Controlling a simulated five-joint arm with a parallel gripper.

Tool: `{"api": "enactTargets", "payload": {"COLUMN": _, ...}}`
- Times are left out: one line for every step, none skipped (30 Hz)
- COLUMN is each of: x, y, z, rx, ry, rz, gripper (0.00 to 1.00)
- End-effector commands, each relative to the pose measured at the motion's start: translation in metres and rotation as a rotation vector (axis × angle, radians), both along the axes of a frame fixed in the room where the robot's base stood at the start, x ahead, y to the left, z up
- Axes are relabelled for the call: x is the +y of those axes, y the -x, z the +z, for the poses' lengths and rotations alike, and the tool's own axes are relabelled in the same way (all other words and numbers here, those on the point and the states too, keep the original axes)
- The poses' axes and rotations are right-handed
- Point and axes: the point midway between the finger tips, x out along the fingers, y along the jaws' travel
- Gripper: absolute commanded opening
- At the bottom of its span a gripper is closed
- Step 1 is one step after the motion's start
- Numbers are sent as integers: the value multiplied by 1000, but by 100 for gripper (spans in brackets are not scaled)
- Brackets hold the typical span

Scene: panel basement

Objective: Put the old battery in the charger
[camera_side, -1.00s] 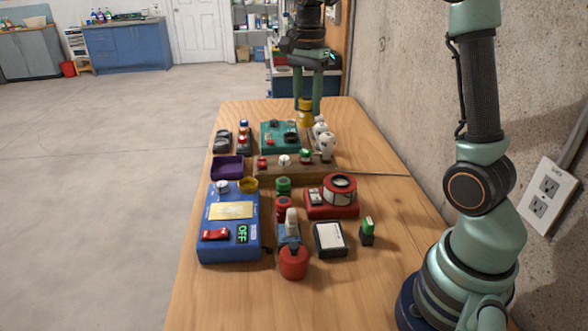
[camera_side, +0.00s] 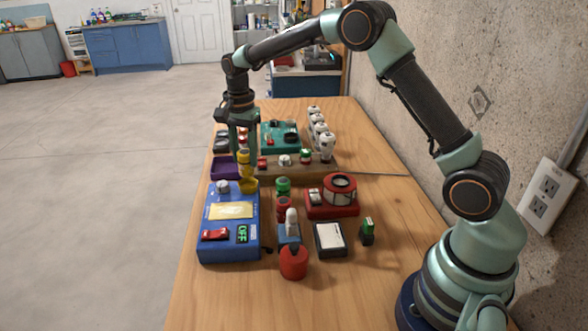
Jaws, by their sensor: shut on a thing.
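My gripper (camera_side: 243,150) points down at the far left of the bench. It is shut on a yellow cylinder (camera_side: 243,158), which looks like the old battery. The fingers hide part of the cylinder. It is roughly upright over the yellow round holder (camera_side: 248,185) at the back of a blue box (camera_side: 230,250), which looks like the charger. I cannot tell whether the cylinder touches the holder. The box has a display (camera_side: 242,234) reading OFF, a red switch (camera_side: 215,234) and a pale yellow label (camera_side: 231,210).
A purple tray (camera_side: 222,174) stands close behind the blue box. A wooden rack (camera_side: 270,174) with small items is to its right. Several white-topped bulbs (camera_side: 327,148), a red unit (camera_side: 332,210) and a red canister (camera_side: 293,263) stand farther right.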

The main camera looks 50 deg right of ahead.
Motion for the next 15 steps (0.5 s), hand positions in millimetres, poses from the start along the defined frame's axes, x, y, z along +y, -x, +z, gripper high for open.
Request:
{"api": "enactTargets", "payload": {"x": 0, "y": 0, "z": -6, "rx": 2, "ry": 0, "rz": 0, "gripper": 0}}
{"api": "enactTargets", "payload": {"x": 0, "y": 0, "z": -9, "rx": 3, "ry": 0, "rz": 0, "gripper": 0}}
{"api": "enactTargets", "payload": {"x": 0, "y": 0, "z": -12, "rx": 2, "ry": 0, "rz": 0, "gripper": 0}}
{"api": "enactTargets", "payload": {"x": 0, "y": 0, "z": -15, "rx": 1, "ry": 0, "rz": 0, "gripper": 0}}
{"api": "enactTargets", "payload": {"x": 0, "y": 0, "z": -17, "rx": 1, "ry": 0, "rz": -1, "gripper": 0}}
{"api": "enactTargets", "payload": {"x": 0, "y": 0, "z": -20, "rx": 1, "ry": 0, "rz": -1, "gripper": 0}}
{"api": "enactTargets", "payload": {"x": 0, "y": 0, "z": -22, "rx": 1, "ry": 0, "rz": -1, "gripper": 0}}
{"api": "enactTargets", "payload": {"x": 0, "y": 0, "z": -23, "rx": 1, "ry": 0, "rz": -1, "gripper": 0}}
{"api": "enactTargets", "payload": {"x": 0, "y": 0, "z": -25, "rx": 1, "ry": 0, "rz": -1, "gripper": 0}}
{"api": "enactTargets", "payload": {"x": 0, "y": 0, "z": -27, "rx": 0, "ry": 0, "rz": -1, "gripper": 0}}
{"api": "enactTargets", "payload": {"x": 0, "y": 0, "z": -28, "rx": 0, "ry": 0, "rz": -1, "gripper": 0}}
{"api": "enactTargets", "payload": {"x": 0, "y": 0, "z": -29, "rx": 0, "ry": 0, "rz": -1, "gripper": 0}}
{"api": "enactTargets", "payload": {"x": 0, "y": 0, "z": -29, "rx": 1, "ry": 0, "rz": -1, "gripper": 0}}
{"api": "enactTargets", "payload": {"x": 0, "y": 0, "z": -30, "rx": 1, "ry": 0, "rz": -1, "gripper": 0}}
{"api": "enactTargets", "payload": {"x": 0, "y": 0, "z": -30, "rx": 0, "ry": 0, "rz": -1, "gripper": 0}}
